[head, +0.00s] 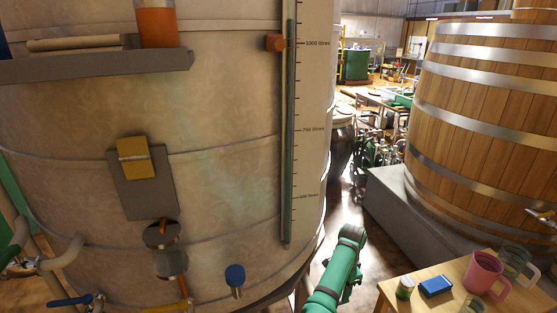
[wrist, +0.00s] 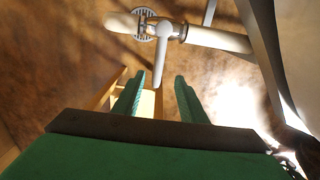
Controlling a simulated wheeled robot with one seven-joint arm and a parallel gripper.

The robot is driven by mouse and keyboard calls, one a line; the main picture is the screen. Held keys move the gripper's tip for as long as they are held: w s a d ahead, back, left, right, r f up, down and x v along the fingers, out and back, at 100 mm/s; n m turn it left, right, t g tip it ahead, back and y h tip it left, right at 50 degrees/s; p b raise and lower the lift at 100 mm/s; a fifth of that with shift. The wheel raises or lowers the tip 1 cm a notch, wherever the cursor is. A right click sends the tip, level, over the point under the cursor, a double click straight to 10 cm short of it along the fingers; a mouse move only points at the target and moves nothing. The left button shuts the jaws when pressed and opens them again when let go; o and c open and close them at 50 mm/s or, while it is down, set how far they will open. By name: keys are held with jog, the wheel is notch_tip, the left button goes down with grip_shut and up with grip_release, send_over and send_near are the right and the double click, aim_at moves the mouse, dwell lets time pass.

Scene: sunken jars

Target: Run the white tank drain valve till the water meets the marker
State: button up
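The white tank (head: 220,170) fills the left of the head view. Its sight tube (head: 288,130) runs beside a litre scale (head: 310,110). An orange-brown marker (head: 275,43) sits on the tube near 1000 litres. The tube looks grey-green along most of its length; I cannot tell the water level surely. In the wrist view, a pale pipe (wrist: 218,39) carries a valve with a grey-white lever (wrist: 160,60). The lever points down the picture, towards the gap between my fingers. My gripper (wrist: 157,98) is open and empty, apart from the lever. Its fingers are hidden in the head view.
A floor grate (wrist: 143,22) lies near the pipe's mouth. A wooden table (head: 450,285) at lower right holds a pink mug (head: 485,274), a blue box (head: 435,286) and jars. A wooden vat (head: 490,130) stands behind. Blue-handled valves (head: 70,300) are at lower left.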

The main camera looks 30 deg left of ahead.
jog(key=f, duration=0.4)
jog(key=shift+s+d, duration=0.15)
jog(key=shift+s, duration=0.2)
jog(key=shift+f, duration=1.2)
jog(key=shift+w+f, duration=0.1)
jog(key=shift+w, duration=0.05)
grip_shut()
